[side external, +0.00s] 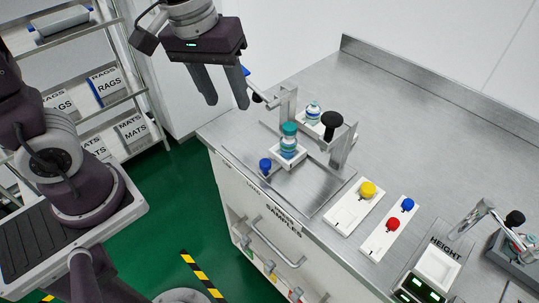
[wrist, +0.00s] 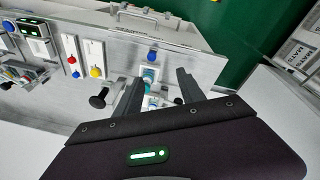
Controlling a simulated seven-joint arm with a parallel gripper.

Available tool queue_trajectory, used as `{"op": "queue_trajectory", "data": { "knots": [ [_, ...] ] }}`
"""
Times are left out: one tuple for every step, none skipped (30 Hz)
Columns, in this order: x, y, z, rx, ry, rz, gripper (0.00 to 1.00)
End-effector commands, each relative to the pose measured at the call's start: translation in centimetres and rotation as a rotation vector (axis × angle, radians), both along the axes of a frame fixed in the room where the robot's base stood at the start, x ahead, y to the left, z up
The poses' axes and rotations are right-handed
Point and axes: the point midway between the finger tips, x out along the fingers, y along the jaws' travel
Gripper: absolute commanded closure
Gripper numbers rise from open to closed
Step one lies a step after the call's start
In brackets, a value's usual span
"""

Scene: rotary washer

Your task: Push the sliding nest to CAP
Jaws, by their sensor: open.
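The sliding nest (side external: 290,160) is a small white block on a steel plate, in front of a metal frame with two posts. A vial with a teal cap (side external: 289,130) stands upright in it. A blue knob (side external: 265,164) is at the nest's front left. In the wrist view, the blue knob (wrist: 152,56) and teal-capped vial (wrist: 149,73) show between the fingers. My gripper (side external: 227,101) is open and empty, above and left of the frame, apart from the nest.
A second vial (side external: 313,110) stands behind the frame, near a black knob (side external: 331,120). Panels with a yellow button (side external: 368,189) and a red button (side external: 393,224) lie to the right. A HEIGHT device (side external: 438,268) is farther right. The bench's back right is clear.

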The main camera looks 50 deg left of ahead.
Motion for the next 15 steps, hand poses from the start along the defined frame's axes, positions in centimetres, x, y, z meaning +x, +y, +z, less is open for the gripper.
{"op": "queue_trajectory", "data": {
  "knots": [
    [1.7, -0.8, -2.4, -0.006, 0.064, 0.064, 0.54],
    [2.7, -1.2, -3.7, -0.008, 0.092, 0.110, 0.54],
    [3.7, -1.7, -5.5, -0.008, 0.125, 0.166, 0.54],
    [4.4, -2.1, -6.8, -0.007, 0.147, 0.201, 0.54],
    [4.9, -2.4, -7.9, -0.005, 0.165, 0.234, 0.54],
    [5.3, -2.7, -9.2, 0.000, 0.184, 0.270, 0.54],
    [5.6, -2.9, -10.0, 0.002, 0.195, 0.293, 0.54],
    [5.8, -3.1, -10.6, 0.004, 0.203, 0.310, 0.54],
    [6.0, -3.2, -11.2, 0.007, 0.211, 0.327, 0.54],
    [6.1, -3.2, -11.6, 0.009, 0.216, 0.335, 0.54],
    [6.1, -3.3, -12.0, 0.009, 0.217, 0.340, 0.54],
    [6.1, -3.3, -12.6, 0.010, 0.219, 0.343, 0.54],
    [6.1, -3.2, -13.1, 0.010, 0.221, 0.344, 0.54],
    [6.0, -3.2, -13.6, 0.010, 0.221, 0.344, 0.54],
    [6.0, -3.2, -14.5, 0.010, 0.221, 0.344, 0.54]
  ]
}}
